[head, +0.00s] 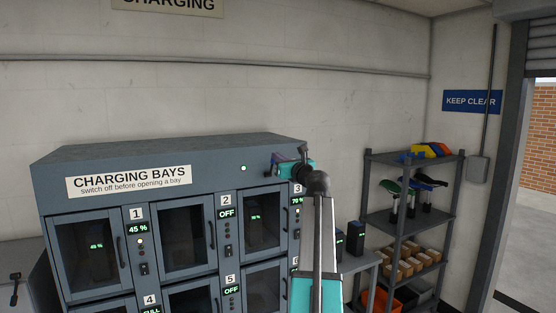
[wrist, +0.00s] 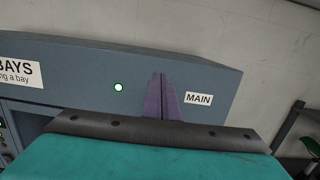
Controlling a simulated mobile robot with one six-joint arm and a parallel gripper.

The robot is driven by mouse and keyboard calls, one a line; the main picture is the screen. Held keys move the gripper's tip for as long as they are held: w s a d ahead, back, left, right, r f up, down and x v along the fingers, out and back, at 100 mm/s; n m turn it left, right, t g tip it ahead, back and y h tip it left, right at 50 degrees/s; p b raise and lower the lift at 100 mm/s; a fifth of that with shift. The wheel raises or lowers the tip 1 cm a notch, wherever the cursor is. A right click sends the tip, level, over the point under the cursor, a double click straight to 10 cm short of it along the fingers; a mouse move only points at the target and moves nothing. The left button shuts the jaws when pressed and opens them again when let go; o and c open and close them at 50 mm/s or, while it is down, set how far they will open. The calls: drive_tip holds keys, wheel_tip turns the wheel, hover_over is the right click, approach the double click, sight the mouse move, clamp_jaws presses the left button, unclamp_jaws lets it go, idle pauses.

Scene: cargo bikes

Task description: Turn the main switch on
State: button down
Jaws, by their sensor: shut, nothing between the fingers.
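The charging cabinet (head: 235,145) is grey and carries a "CHARGING BAYS" label. A green light (head: 243,168) glows on its top front panel; it also shows in the wrist view (wrist: 119,87). In the wrist view a "MAIN" label (wrist: 198,99) sits on the same panel, right of the light. My gripper (head: 277,160) is at this panel, right of the green light. In the wrist view its purple fingers (wrist: 161,97) are together, between the light and the label. The main switch itself is not visible; the fingers cover that spot. I cannot tell its position or whether they touch it.
Bay 1 shows 45 %, and bays 2 and 5 show OFF on their displays. A shelf rack (head: 412,215) with saddles and boxes stands to the right. Dark battery packs (head: 356,236) stand on a small table beside the cabinet. An open doorway is at far right.

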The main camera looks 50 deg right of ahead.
drive_tip(key=s+a+r+b, duration=0.3)
drive_tip(key=s+r, duration=0.3)
drive_tip(key=s, duration=0.1)
drive_tip(key=shift+s+a, duration=0.35)
drive_tip(key=shift+s, duration=0.05)
idle(0.3)
idle(0.4)
